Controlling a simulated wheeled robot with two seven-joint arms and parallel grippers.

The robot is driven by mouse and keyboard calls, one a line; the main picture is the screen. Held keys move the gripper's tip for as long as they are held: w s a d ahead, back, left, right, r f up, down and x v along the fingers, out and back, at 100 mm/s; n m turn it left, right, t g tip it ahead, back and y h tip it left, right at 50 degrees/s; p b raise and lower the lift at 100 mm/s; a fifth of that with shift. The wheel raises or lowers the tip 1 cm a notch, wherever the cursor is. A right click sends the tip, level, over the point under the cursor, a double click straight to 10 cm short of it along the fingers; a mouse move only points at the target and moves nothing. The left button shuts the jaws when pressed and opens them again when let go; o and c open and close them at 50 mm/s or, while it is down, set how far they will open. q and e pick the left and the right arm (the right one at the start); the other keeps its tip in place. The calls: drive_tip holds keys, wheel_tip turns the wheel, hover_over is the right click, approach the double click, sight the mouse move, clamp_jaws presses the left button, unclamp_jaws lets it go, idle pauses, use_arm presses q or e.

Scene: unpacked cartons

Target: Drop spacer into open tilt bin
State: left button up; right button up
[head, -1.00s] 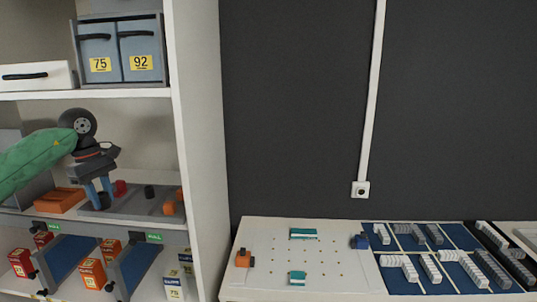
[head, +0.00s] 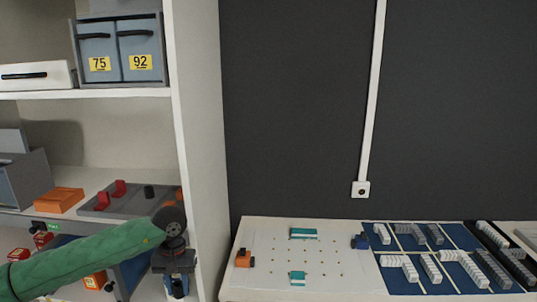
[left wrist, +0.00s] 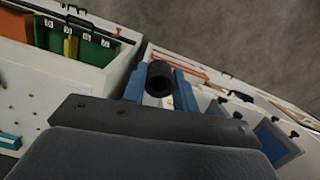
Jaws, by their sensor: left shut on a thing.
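My left gripper (head: 176,292) is low at the right end of the shelf unit, in front of its upright. Its blue fingers are shut on the spacer, a short black hollow cylinder (left wrist: 159,78) seen in the left wrist view between the fingers (left wrist: 160,88). In the head view the spacer is hard to make out. Two bins with blue-grey fronts (head: 120,52), labelled 75 and 92, sit on the top shelf. A grey box (head: 28,178) with a slanted blue-grey front stands at the left of the middle shelf. I cannot tell which is the open tilt bin. My right gripper is not in view.
A grey tray (head: 127,206) with red pieces and another black cylinder (head: 149,191) lies on the middle shelf, beside an orange bin (head: 59,200). A blue panel (head: 136,268) stands on the lower shelf, partly behind my arm. A pegboard table (head: 310,256) is at the right.

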use_arm(q)
drive_tip(key=s+d+f, duration=0.4)
drive_tip(key=s+f, duration=0.1)
drive_tip(key=f, duration=0.2)
drive_tip(key=shift+d+f+m, duration=0.15)
drive_tip(key=shift+d+m, duration=0.05)
drive_tip(key=shift+m, duration=0.2)
